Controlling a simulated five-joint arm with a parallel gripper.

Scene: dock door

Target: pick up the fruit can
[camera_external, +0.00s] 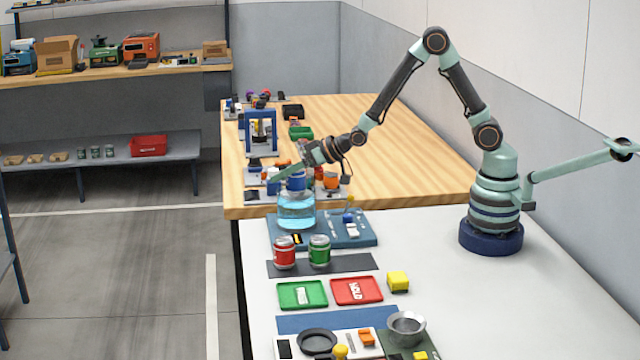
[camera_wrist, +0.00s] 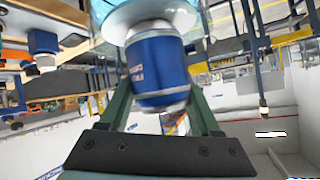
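The fruit can is blue with silver ends and pale lettering. In the wrist view the fruit can (camera_wrist: 160,72) fills the space between the two green fingers of my gripper (camera_wrist: 160,95). The fingertips run up to or behind its sides, so a firm grip cannot be made out. In the external view the fruit can (camera_external: 296,182) shows just below my gripper (camera_external: 287,172), at the top of a clear jar of light blue liquid (camera_external: 297,211). Whether the can rests on the jar or is just above it is unclear.
The jar stands on a blue board (camera_external: 345,238). A red can (camera_external: 284,252) and a green can (camera_external: 320,250) stand in front of it on a dark strip. Small items crowd the wooden table's left side. Its middle (camera_external: 400,160) is clear.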

